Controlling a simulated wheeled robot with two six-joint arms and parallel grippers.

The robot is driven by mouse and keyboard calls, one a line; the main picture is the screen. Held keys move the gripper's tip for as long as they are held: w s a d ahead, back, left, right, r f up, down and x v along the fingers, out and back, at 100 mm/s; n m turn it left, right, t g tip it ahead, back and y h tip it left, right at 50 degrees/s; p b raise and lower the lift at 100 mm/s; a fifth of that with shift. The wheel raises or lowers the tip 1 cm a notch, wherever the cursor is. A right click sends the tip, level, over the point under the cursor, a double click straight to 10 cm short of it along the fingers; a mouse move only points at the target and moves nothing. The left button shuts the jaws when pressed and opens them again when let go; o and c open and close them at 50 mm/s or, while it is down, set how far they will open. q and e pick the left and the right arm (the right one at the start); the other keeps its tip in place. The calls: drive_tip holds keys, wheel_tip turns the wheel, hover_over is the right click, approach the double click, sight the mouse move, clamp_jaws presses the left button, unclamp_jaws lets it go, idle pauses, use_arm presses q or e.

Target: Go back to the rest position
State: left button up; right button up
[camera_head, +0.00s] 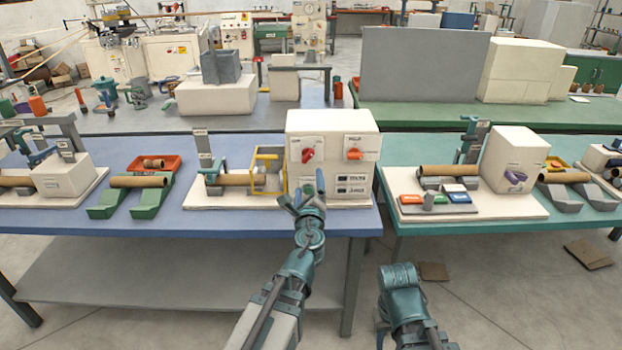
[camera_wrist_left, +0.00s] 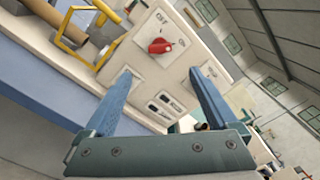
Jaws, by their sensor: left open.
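My left gripper (camera_head: 306,186) is open and empty in front of the lower face of the cream control box (camera_head: 332,125) in the head view. In the left wrist view the two blue fingers of my left gripper (camera_wrist_left: 160,72) are spread apart. The red knob (camera_wrist_left: 160,46) on the box panel shows beyond them, with nothing between the fingers. In the head view the red knob (camera_head: 308,155) is above the gripper, next to an orange-red knob (camera_head: 354,153). My right arm (camera_head: 400,280) shows at the lower right, clear of the tables; its gripper is out of view.
The blue table (camera_head: 250,218) carries a yellow frame (camera_head: 268,170), a cardboard tube (camera_head: 139,181) on green supports and a red tray (camera_head: 160,163). The green table (camera_head: 440,235) on the right holds another machine. Floor shows in front of the tables.

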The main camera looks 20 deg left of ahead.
use_arm(q)
drive_tip(key=shift+s, duration=0.15)
drive_tip(key=s+d+f+n+g+y+p, duration=0.1)
drive_tip(key=s+d+f+n+g+p, duration=0.15)
drive_tip(key=s+f+n+g, duration=0.35)
drive_tip(key=s+d+f+n+g+p, duration=0.1)
drive_tip(key=s+f+n+g+p, duration=0.3)
drive_tip(key=n, duration=0.5)
drive_tip(key=s+d+f+n+g+h+p, duration=0.2)
drive_tip(key=s+d+g, duration=0.5)
drive_tip(key=s+d, duration=0.4)
drive_tip(key=s+f+n+h, duration=0.1)
drive_tip(key=s+n+h, duration=0.1)
drive_tip(key=s, duration=0.2)
drive_tip(key=shift+s+d+f+g+h, duration=0.15)
drive_tip(key=shift+d+g+h, duration=0.15)
drive_tip(key=shift+h, duration=0.1)
